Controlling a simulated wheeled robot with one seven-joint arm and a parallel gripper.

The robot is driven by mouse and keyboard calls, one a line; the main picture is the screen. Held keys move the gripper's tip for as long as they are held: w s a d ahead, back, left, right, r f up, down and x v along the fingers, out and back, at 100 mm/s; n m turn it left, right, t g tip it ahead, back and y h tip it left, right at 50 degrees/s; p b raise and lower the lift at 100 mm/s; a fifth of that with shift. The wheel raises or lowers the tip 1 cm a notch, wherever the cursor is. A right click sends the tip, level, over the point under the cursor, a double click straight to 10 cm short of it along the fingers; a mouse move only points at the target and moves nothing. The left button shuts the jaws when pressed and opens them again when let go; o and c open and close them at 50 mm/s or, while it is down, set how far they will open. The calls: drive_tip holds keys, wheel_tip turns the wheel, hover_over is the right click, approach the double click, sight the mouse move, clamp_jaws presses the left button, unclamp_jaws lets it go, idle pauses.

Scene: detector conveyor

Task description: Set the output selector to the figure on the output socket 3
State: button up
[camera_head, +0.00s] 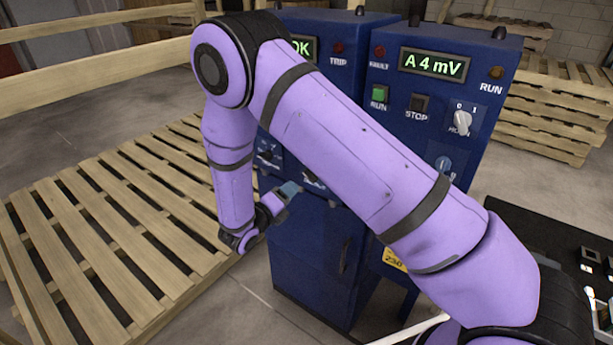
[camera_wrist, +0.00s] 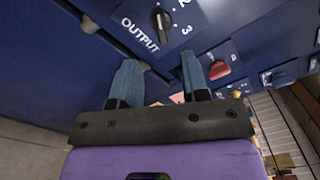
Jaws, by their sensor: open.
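The output selector (camera_wrist: 160,24) is a dark knob on a blue plate marked OUTPUT in the wrist view. Figures 2 and 3 show to its right. A pale mark shows near its upper end, but I cannot tell for sure which figure it points at. My gripper (camera_wrist: 161,64) is open, its two blue fingers spread below the selector with nothing between them. In the head view my gripper (camera_head: 288,191) is in front of the left cabinet's lower panel, which my arm partly covers. I cannot make out output socket 3 or a figure on it.
A red knob (camera_wrist: 218,69) sits right of my right finger. The right blue cabinet (camera_head: 409,85) has a display reading A 4 mV, RUN and STOP buttons and a white rotary switch (camera_head: 462,122). A wooden pallet (camera_head: 110,235) lies at left.

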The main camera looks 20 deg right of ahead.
sight(307, 177)
drive_tip(key=x, duration=1)
drive_tip(key=c, duration=0.6)
